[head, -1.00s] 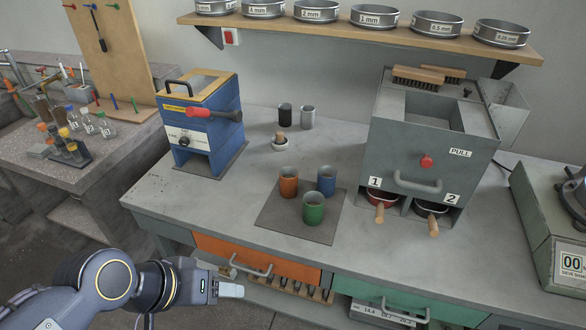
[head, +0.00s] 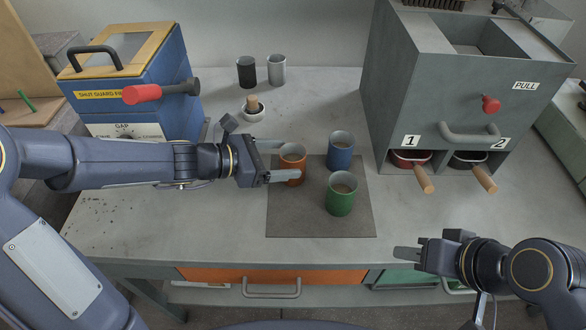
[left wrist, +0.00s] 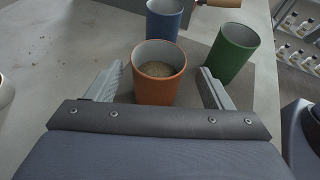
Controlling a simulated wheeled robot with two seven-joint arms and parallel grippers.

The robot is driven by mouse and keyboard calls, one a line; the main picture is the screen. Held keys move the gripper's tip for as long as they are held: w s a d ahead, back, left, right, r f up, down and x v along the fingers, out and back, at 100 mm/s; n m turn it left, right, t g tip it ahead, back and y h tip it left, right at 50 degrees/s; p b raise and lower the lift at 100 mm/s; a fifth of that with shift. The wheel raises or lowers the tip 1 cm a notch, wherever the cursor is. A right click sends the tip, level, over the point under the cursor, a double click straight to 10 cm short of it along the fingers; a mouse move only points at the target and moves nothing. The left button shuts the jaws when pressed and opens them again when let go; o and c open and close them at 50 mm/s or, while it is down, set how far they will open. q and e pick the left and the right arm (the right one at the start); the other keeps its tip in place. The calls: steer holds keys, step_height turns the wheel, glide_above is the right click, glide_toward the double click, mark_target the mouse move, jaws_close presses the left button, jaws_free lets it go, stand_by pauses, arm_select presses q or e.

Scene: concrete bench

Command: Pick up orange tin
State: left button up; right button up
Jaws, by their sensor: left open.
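The orange tin (head: 291,166) stands upright on a dark mat (head: 290,222) with a blue tin (head: 340,151) and a green tin (head: 341,196). My left gripper (head: 284,161) is open, its fingers on either side of the orange tin. In the left wrist view the orange tin (left wrist: 159,80) sits between the open fingers, with grainy brown material inside. I cannot tell whether either finger touches it. My right gripper (head: 405,256) is at the bench's front right, away from the tins; its finger gap cannot be made out.
A blue machine (head: 140,90) with a red-handled lever stands at the left. A grey box (head: 450,95) with two numbered pans stands at the right. A black cup (head: 246,72), a grey cup (head: 277,70) and a small white mortar (head: 252,112) stand behind.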

arm_select(q)
steer(key=x, duration=0.5)
steer(key=shift+w+f+b, duration=0.2)
steer(key=shift+f+b, duration=0.1)
steer(key=shift+b, duration=0.05)
steer(key=c, duration=1.2)
